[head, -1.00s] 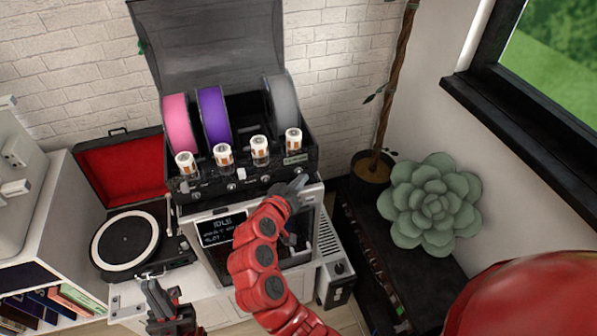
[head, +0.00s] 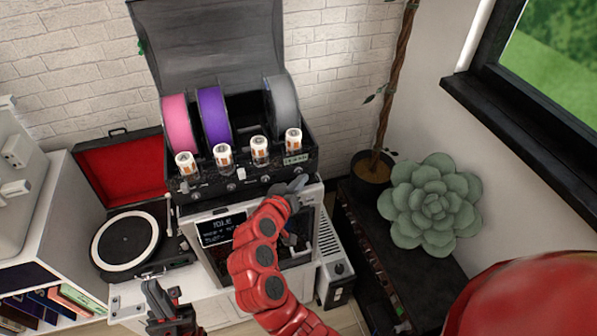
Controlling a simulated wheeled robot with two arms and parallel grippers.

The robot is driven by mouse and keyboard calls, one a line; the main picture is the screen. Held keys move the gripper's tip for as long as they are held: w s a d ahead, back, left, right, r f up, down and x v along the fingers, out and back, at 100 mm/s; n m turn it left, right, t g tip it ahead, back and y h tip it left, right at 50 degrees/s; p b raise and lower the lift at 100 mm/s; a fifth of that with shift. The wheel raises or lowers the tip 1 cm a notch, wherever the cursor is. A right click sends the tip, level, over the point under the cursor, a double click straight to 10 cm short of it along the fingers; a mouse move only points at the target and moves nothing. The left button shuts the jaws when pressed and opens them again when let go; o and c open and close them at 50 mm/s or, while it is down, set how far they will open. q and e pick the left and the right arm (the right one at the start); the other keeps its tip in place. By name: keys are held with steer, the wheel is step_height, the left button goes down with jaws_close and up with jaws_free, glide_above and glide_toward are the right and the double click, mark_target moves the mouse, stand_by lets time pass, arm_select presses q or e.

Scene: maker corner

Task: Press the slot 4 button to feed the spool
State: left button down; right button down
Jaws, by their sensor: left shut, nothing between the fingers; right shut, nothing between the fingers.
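The spool feeder box (head: 240,166) stands on top of a printer with its dark lid raised. It holds a pink spool (head: 178,122), a purple spool (head: 213,117) and, at the right end, a grey spool (head: 284,104). Small round buttons run along its front face. The slot 4 button cannot be made out near my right gripper. My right gripper (head: 299,183) is shut and empty, its tip just in front of the lower right part of the box; contact cannot be told. My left gripper (head: 157,290) is shut and empty, low in front of the cabinet.
The printer screen (head: 221,229) reads IDLE. A turntable (head: 127,241) with an open red-lined lid is at left. A succulent (head: 433,204) and a potted trunk (head: 373,170) stand at right. Several white-capped cylinders (head: 260,150) line the box's front.

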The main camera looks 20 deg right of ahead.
stand_by(0.6)
steer(key=shift+w+b, duration=0.4)
steer(key=shift+w, duration=0.2)
stand_by(0.4)
steer(key=shift+s+f+b, duration=0.1)
steer(key=shift+s+b, duration=0.2)
steer(key=shift+s, duration=0.35)
steer(key=s, duration=0.6)
steer(key=shift+d, duration=0.15)
